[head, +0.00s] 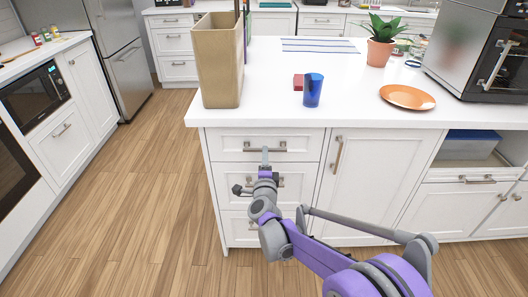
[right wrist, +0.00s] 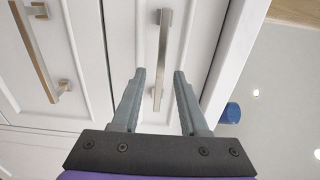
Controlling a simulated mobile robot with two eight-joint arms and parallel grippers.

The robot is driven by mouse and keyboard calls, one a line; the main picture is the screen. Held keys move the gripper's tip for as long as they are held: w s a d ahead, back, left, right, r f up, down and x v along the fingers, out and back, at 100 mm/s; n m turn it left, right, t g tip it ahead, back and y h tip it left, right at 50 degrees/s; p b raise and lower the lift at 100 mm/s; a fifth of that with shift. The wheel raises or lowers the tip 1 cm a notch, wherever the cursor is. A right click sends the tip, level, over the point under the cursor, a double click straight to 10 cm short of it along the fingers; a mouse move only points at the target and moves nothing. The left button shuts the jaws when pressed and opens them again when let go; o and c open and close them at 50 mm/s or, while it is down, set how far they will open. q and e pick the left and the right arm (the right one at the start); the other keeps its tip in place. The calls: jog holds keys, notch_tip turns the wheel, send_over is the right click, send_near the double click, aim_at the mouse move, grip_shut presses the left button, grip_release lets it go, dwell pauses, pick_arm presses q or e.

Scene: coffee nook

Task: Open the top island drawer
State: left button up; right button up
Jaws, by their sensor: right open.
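The top island drawer (head: 225,144) is a white panel just below the countertop and looks closed. Its metal bar handle (head: 280,149) is partly hidden by my right gripper (head: 265,153). In the right wrist view, the handle (right wrist: 163,45) runs up the picture, and its lower end lies between the two open fingertips of my right gripper (right wrist: 159,72). I cannot tell whether the fingers touch it. My left gripper is not in view.
A second drawer handle (right wrist: 45,55) lies beside it in the right wrist view. The white island top (head: 350,100) holds a tan box (head: 219,65), a blue cup (head: 313,90), a red block (head: 298,81) and an orange plate (head: 407,97). Wooden floor (head: 130,200) is clear at left.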

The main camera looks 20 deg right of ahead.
jog(key=shift+x, duration=2.05)
grip_shut()
